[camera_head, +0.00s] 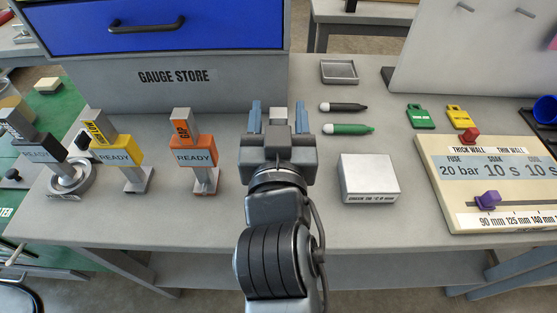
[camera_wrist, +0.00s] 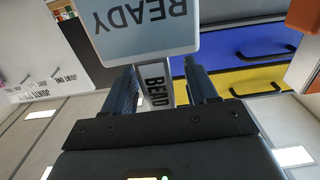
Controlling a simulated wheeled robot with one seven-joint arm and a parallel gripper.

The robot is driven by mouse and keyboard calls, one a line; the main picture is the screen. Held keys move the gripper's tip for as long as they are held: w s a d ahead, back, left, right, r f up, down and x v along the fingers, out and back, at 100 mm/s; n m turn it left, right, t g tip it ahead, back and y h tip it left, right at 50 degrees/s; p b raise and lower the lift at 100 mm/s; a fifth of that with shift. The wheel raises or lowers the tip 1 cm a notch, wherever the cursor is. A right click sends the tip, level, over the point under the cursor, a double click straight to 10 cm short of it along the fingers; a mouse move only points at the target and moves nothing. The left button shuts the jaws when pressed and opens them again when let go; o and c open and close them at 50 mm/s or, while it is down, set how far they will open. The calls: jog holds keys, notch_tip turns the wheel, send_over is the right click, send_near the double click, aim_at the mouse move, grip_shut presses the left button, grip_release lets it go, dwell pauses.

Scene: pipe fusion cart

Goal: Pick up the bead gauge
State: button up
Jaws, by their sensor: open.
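The bead gauge is a pale post marked BEAD (camera_wrist: 156,88) with a light grey-blue READY plate (camera_wrist: 145,25); in the wrist view it stands between my fingers. In the head view only a pale block (camera_head: 279,115) shows between the fingers; the rest is hidden behind my gripper. My gripper (camera_head: 279,104) is open, with one blue finger on each side of the post. It also shows in the wrist view (camera_wrist: 160,68), where I cannot tell whether either finger touches the gauge.
An orange GAP gauge (camera_head: 196,155) stands left of my gripper, with a yellow gauge (camera_head: 116,155) and a black-topped gauge (camera_head: 42,152) farther left. A white box (camera_head: 369,178) and two markers (camera_head: 347,129) lie to the right. The gauge store (camera_head: 200,76) stands behind.

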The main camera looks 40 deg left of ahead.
jog(key=shift+w+a, duration=0.25)
grip_shut()
dwell(0.4)
